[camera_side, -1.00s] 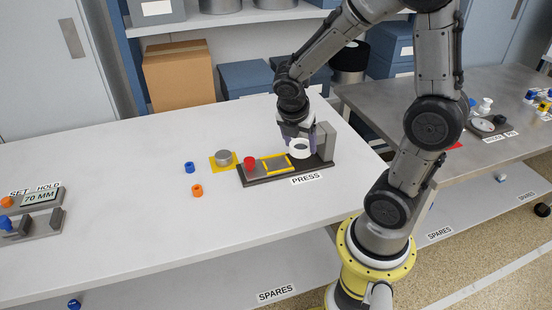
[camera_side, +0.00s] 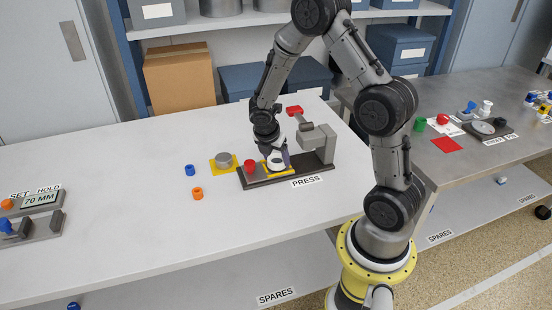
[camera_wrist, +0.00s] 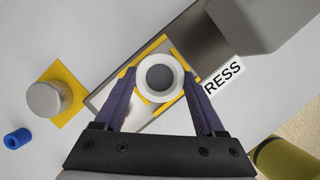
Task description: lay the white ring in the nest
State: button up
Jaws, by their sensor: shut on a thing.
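The white ring (camera_side: 277,163) is between the fingers of my gripper (camera_wrist: 158,82), which is shut on it from both sides. In the wrist view the ring (camera_wrist: 160,94) shows from above, with dark grey in its hole.
The grey press head (camera_side: 316,138) stands just right of the nest. A grey cylinder (camera_side: 224,160) sits on a yellow square to the left. A blue piece (camera_side: 190,169) and an orange piece (camera_side: 197,193) lie nearby. The table's left middle is clear.

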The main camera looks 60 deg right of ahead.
jog(key=shift+f, duration=0.25)
jog(key=shift+f, duration=0.1)
jog(key=o, duration=1.3)
